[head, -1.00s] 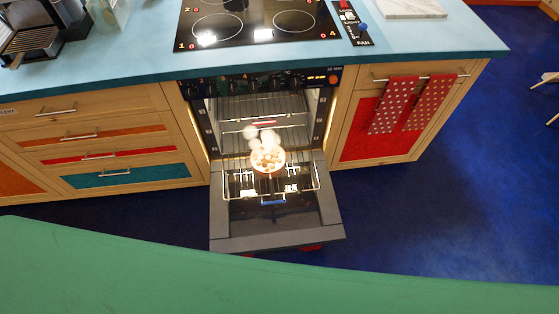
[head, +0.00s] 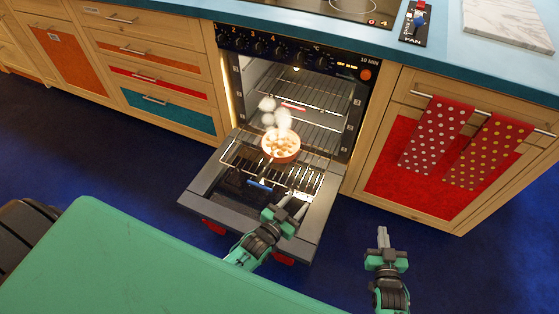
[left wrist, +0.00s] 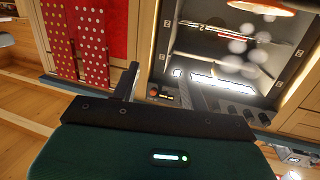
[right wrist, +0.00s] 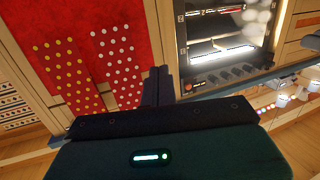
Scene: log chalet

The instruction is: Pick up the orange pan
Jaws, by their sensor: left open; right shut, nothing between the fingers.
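The orange pan (head: 281,146), with pale round pieces of food in it, sits on the pulled-out wire rack (head: 304,181) of the open oven. Whitish puffs of steam rise above it. Part of its orange side shows at the top edge of the left wrist view (left wrist: 262,6). My left gripper (head: 292,205) is open and empty over the lowered oven door, nearer to me than the pan and apart from it. My right gripper (head: 382,237) is shut and empty, to the right of the oven door in front of the right cabinet. The right wrist view does not clearly show the pan.
The oven door (head: 238,220) is folded down, reaching toward the green surface (head: 150,260) in front of me. A blue piece (head: 258,184) is at the rack's front. Dotted red towels (head: 436,135) hang on the right cabinet. Blue floor (head: 345,225) is clear right of the door.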

